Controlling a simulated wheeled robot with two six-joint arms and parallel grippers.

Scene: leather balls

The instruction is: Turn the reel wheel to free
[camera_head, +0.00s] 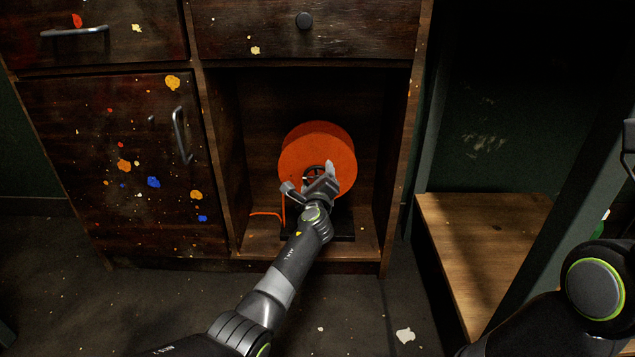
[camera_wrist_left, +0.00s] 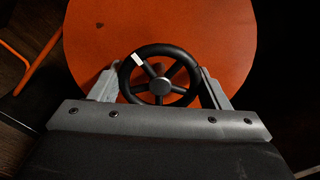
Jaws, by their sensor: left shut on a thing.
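An orange reel (camera_head: 314,150) stands in the open compartment of the dark wooden cabinet, its round face toward me. In the left wrist view the orange disc (camera_wrist_left: 200,35) fills the top. A black spoked wheel (camera_wrist_left: 160,75) with a white mark on its upper left rim sits on the front of the disc. My left gripper (camera_head: 312,180) is at the front of the reel and shut on the wheel. In the left wrist view its two fingers lie on either side of the rim. In the head view the gripper hides most of the wheel. My right gripper is not in view.
The cabinet's side walls (camera_head: 395,150) and the drawer (camera_head: 305,30) above enclose the compartment. An orange cord (camera_head: 265,213) runs out to the reel's left. A paint-spotted door (camera_head: 120,165) is at left. A wooden shelf (camera_head: 480,235) stands at right.

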